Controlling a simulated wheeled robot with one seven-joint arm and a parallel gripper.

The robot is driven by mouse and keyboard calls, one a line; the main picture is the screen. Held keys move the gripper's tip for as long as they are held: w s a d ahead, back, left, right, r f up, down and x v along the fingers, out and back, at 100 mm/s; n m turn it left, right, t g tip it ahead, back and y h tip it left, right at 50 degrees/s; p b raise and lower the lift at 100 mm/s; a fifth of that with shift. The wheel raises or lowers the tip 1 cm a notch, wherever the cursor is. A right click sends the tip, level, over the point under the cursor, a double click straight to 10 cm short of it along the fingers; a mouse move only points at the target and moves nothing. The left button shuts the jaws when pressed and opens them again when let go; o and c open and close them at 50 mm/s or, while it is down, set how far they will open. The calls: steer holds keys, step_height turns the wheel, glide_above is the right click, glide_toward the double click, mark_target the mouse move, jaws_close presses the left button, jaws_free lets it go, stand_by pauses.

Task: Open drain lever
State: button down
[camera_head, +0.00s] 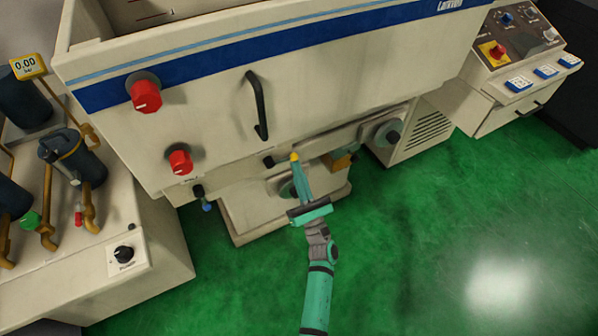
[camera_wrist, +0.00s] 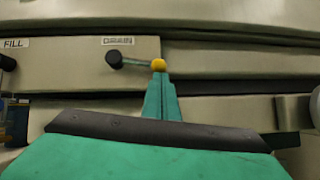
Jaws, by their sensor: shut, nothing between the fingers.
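The drain lever is on the machine's cream front panel, under a "DRAIN" label (camera_wrist: 118,41) in the wrist view. It has a black hub (camera_wrist: 115,59), a thin rod running right, nearly level, and a yellow ball knob (camera_wrist: 158,65). The head view shows the same hub (camera_head: 268,162) and knob (camera_head: 294,157). My gripper (camera_head: 297,168) points at the panel with its green fingers together and empty. In the wrist view its fingertips (camera_wrist: 160,82) sit right at the knob and overlap its lower edge. I cannot tell whether they touch.
A fill valve with a blue knob (camera_head: 206,206) hangs left of the drain lever, near a "FILL" label (camera_wrist: 14,43). A black handle (camera_head: 258,105) and two red knobs (camera_head: 179,160) stick out above. A round flange (camera_head: 388,133) is at right. The green floor (camera_head: 430,240) is clear.

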steer(key=w+f+v, duration=0.1)
steer(key=f+v, duration=0.1)
steer(key=v, duration=1)
steer(key=shift+f, duration=0.3)
